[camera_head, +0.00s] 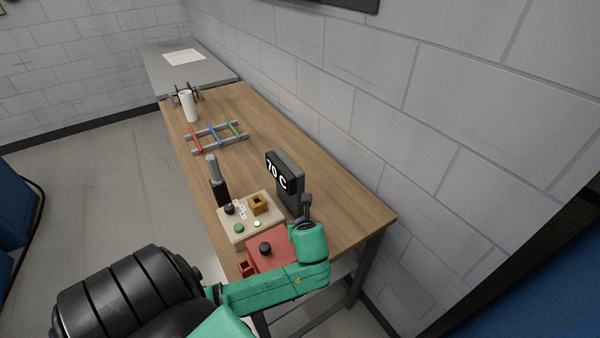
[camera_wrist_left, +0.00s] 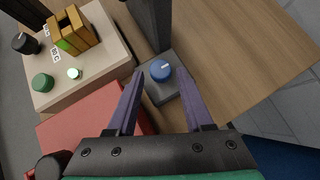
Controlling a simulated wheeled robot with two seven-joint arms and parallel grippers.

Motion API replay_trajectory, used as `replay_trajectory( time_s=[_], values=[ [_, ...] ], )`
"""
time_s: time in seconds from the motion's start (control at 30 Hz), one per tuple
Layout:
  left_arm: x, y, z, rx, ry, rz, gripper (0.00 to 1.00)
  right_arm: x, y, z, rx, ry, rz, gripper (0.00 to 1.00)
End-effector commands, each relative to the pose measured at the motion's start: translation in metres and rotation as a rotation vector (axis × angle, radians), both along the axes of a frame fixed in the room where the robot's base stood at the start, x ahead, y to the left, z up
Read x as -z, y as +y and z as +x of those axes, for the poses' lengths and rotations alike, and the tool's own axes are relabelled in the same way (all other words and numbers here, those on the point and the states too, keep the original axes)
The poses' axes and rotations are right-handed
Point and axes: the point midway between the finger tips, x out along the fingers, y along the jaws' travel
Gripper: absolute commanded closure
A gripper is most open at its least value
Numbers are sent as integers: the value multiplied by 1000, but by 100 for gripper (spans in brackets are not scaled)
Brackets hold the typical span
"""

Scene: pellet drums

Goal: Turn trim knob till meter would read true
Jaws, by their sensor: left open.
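The meter (camera_head: 279,176) is a dark box on a post and reads "70 C" in the head view. In the left wrist view a blue trim knob (camera_wrist_left: 160,70) with a white pointer mark sits on a dark grey base (camera_wrist_left: 163,92) at the foot of the post. My left gripper (camera_wrist_left: 160,74) is open, its two fingers appearing either side of the knob; I cannot tell whether they touch it. In the head view my left gripper (camera_head: 304,211) is small beside the meter post, and the knob is hidden. My right gripper is not in view.
A beige panel (camera_head: 236,233) with a brass block (camera_head: 258,205), a green button and a black knob stands left of the meter. A red box (camera_head: 283,245) is nearer. A rack of coloured rods (camera_head: 212,139) and a white cup (camera_head: 188,107) stand farther back. A wall borders the right.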

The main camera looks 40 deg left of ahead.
Motion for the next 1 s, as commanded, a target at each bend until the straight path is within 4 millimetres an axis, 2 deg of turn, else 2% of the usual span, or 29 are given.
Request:
replay_trajectory(
  time_s=[0.1, 0.27, 0.5, 0.63, 1.0],
  values=[
    [16, 14, 13, -3, 0, 0, 48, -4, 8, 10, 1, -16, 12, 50],
    [29, 22, 20, -1, -1, -1, 48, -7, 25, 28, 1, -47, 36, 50],
    [31, 23, 21, -1, -1, -2, 48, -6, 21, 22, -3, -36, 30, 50],
    [31, 23, 21, -1, -1, -2, 98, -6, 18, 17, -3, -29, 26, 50],
    [30, 22, 21, -30, -2, -2, 100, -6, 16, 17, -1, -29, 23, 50]
  ],
)
